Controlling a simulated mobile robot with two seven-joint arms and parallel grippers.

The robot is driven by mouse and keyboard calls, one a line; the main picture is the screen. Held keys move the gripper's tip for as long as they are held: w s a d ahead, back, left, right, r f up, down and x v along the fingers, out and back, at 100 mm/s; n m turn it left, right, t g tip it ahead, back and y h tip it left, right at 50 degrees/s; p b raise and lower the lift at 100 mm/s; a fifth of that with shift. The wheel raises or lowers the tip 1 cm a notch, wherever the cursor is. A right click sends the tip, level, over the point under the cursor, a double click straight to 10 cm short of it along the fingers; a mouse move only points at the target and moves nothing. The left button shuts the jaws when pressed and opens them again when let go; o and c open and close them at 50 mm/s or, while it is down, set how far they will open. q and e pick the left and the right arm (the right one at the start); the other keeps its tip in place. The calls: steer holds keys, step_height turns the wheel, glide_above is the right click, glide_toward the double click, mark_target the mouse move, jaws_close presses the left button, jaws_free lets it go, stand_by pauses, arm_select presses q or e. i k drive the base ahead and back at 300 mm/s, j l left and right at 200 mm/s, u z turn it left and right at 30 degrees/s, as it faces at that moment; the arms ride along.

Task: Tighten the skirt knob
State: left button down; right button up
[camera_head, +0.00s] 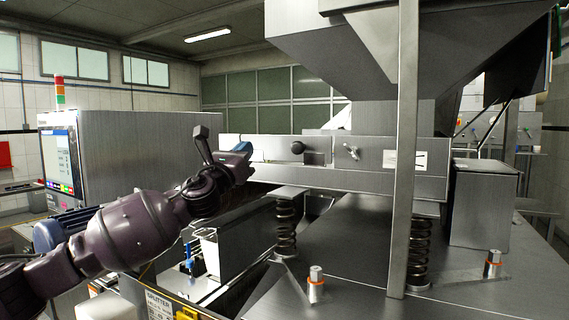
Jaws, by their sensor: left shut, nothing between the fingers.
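A round black knob (297,147) sits on the front of the long steel skirt panel (272,154). I cannot tell whether it is tight or loose. A small metal wing-shaped handle (352,152) is on the same panel, to the right of the black knob. My left gripper (243,148) is at the left end of the panel, to the left of the black knob and apart from it in the picture. It is shut and empty; its fingers are small and partly hidden by my wrist. My right gripper is not in view.
A steel post (404,200) stands in front of the panel at the right. Coil springs (285,228) support the panel above a sloping steel surface. A steel bin (225,250) is below my left wrist. A cabinet with a screen (62,160) stands at the left.

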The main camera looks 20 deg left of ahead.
mark_target(353, 151)
steer(key=l, duration=0.15)
steer(key=k+j, duration=0.1)
steer(key=k, duration=0.9)
